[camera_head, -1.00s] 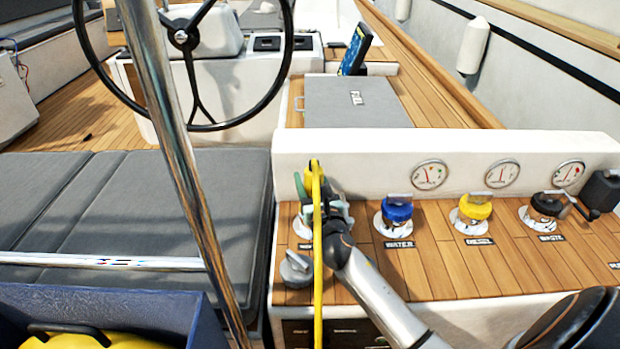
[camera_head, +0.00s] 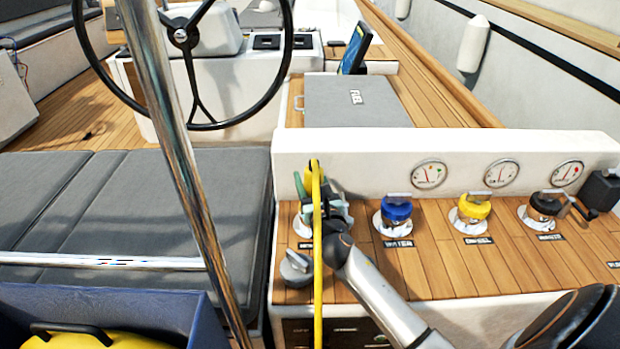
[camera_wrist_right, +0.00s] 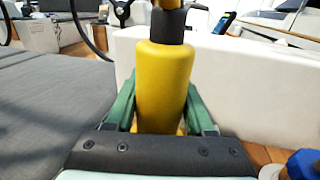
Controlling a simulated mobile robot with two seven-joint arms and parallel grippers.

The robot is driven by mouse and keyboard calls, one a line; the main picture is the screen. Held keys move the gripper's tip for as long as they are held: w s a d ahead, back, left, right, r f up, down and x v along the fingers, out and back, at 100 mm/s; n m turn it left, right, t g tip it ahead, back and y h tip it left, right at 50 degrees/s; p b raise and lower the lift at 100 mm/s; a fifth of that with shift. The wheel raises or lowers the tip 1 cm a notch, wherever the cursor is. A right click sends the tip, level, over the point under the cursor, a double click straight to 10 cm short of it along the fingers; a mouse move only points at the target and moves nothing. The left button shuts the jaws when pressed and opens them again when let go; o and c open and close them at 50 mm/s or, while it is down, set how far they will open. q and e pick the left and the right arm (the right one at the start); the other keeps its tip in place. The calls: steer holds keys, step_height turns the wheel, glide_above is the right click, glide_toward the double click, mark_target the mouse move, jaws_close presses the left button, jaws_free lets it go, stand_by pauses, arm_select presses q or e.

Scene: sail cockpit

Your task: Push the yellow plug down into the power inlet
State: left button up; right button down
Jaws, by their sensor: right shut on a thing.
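The yellow plug (camera_wrist_right: 164,85) stands upright between the green fingers of my right gripper (camera_wrist_right: 160,120) in the right wrist view. My right gripper (camera_head: 320,208) is shut on it, and in the head view it stands over the left end of the wooden panel. A yellow cable (camera_head: 318,260) arcs from the plug's top and hangs down in front of the gripper. The power inlet is hidden behind the gripper and plug; only a bit of pale flange (camera_head: 301,226) shows beside them. I cannot tell how deep the plug sits. My left gripper is not in view.
A grey cap (camera_head: 296,268) sits on the panel in front. Blue (camera_head: 397,209), yellow (camera_head: 474,207) and black (camera_head: 545,207) deck fittings stand to the right. A white upright wall (camera_head: 380,155) with gauges is close behind. A steel pole (camera_head: 180,150) crosses at left.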

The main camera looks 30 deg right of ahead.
steer(key=shift+f+b, duration=0.5)
steer(key=c, duration=0.5)
jaws_free()
steer(key=shift+c, duration=0.2)
steer(key=shift+f, duration=0.1)
steer(key=shift+s, duration=0.1)
steer(key=shift+p+v, duration=0.6)
steer(key=shift+v, duration=1.95)
steer(key=v, duration=0.5)
steer(key=shift+s+a, duration=0.2)
steer(key=shift+s, duration=0.15)
